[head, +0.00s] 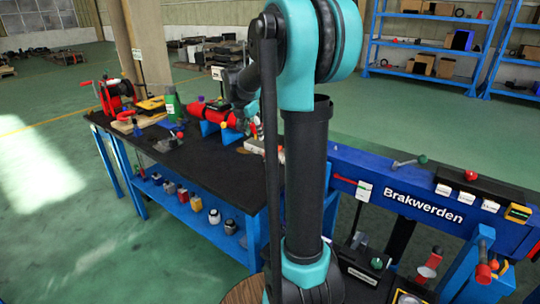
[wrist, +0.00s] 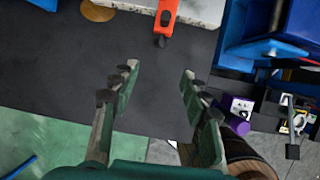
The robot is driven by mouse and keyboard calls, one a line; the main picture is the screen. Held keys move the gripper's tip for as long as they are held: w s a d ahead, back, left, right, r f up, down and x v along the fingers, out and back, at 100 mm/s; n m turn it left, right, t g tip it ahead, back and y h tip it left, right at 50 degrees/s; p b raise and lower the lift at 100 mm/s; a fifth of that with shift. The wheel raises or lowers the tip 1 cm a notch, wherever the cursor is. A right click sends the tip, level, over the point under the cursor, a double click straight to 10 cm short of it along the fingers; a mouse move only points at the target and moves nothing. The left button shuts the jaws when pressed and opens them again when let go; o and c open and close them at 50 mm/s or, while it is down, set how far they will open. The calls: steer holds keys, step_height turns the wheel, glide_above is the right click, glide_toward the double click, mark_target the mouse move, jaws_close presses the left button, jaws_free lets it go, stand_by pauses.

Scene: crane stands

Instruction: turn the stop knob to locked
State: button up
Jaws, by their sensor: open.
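I cannot tell for sure which part is the stop knob. A red ball knob (head: 471,175) sits on the blue beam marked "Brakwerden" (head: 372,193), and a green ball knob (head: 422,159) ends a lever on the same beam. My gripper (wrist: 158,75) is open and empty in the wrist view, above a dark surface. In the head view my arm hides the middle, and the fingers are hard to make out.
A dark-topped workbench (head: 200,165) at left carries a red cylinder machine (head: 206,111) and tools. Several small containers stand on its lower shelf. Blue shelving (head: 430,42) stands behind. In the wrist view, a blue structure (wrist: 240,30) and a purple block (wrist: 237,107) are at right.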

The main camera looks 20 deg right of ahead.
mark_target(263, 159)
steer(key=x, duration=1.7)
steer(key=shift+c, duration=0.4)
jaws_close()
